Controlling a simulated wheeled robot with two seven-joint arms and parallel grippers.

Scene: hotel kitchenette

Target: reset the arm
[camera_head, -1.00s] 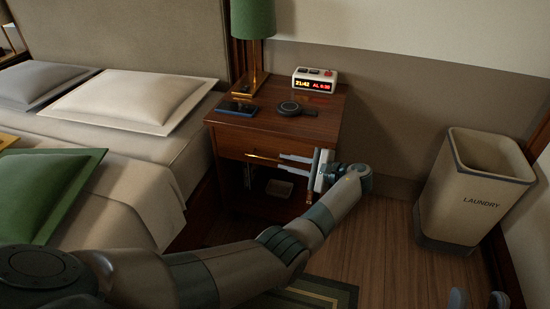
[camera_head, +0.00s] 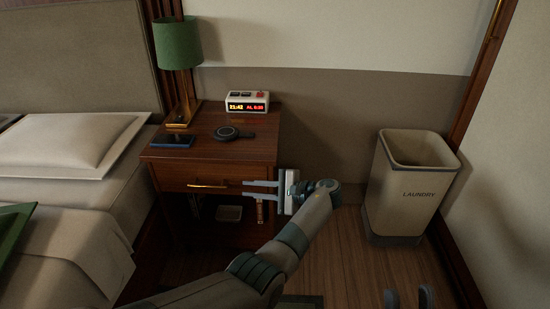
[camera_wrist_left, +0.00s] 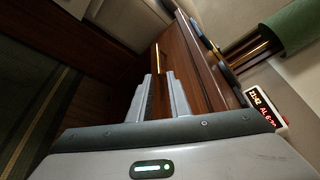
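My left gripper (camera_head: 246,189) is in front of the right part of the wooden nightstand (camera_head: 262,148), just right of the brass drawer handle (camera_head: 207,186). Its two grey fingers are apart with nothing between them. In the left wrist view the open fingers (camera_wrist_left: 159,76) point toward the drawer front, and the brass handle (camera_wrist_left: 157,60) shows past their tips. The drawer looks closed. My right gripper (camera_head: 408,297) shows only as two separated fingertips at the bottom edge; the rest of it is out of view.
A phone (camera_head: 172,141), a round black charger (camera_head: 233,132), an alarm clock (camera_head: 247,102) and a green lamp (camera_head: 178,45) stand on the nightstand. A laundry bin (camera_head: 405,190) stands at right. The bed (camera_head: 75,240) is at left. Floor between nightstand and bin is clear.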

